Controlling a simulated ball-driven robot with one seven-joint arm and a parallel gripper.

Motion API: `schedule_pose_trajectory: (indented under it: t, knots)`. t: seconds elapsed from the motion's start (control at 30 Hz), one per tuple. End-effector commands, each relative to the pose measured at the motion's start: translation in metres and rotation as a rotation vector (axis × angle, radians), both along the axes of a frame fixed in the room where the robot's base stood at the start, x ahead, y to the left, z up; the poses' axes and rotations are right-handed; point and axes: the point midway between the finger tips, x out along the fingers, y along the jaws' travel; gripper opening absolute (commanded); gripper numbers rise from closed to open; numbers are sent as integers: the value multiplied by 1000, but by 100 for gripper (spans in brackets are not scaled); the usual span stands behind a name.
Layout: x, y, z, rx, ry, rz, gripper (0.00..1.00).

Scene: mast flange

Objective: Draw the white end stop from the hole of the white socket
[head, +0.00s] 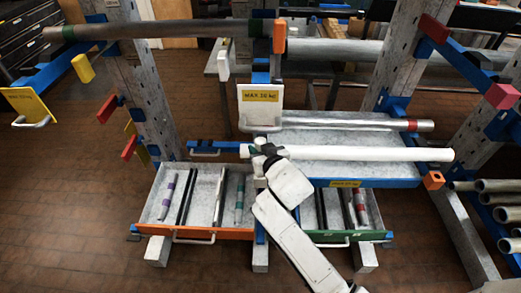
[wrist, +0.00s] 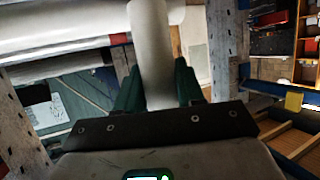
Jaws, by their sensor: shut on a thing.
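My gripper (head: 262,157) is in the middle of the head view, close to the left end of a long white tube. In the wrist view, my gripper (wrist: 158,90) has its two dark green fingers closed on the sides of a white cylindrical piece, the white end stop (wrist: 152,50). The end stop points away from the palm. A rounder white part shows at its far end; I cannot tell whether this is the white socket. In the head view a small white part shows just left of the fingers. The socket's hole is hidden in both views.
The white tube (head: 370,154) lies along the front of a grey tray (head: 325,172) right of my gripper. A white plate (head: 260,108) with a handle stands above. Open drawers (head: 152,205) sit below. A long grey pipe (head: 160,29) crosses the upper left. Floor is clear at left.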

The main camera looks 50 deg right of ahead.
Motion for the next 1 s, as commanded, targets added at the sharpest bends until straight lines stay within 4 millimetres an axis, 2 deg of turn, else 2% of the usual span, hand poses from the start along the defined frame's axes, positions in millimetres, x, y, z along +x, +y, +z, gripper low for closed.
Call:
schedule_pose_trajectory:
  t: [0.6, 1.0]
  knots:
    - [0, 0, 30, 0, -1, 0, 3]
    - [1, 4, 28, -2, 0, 10, 3]
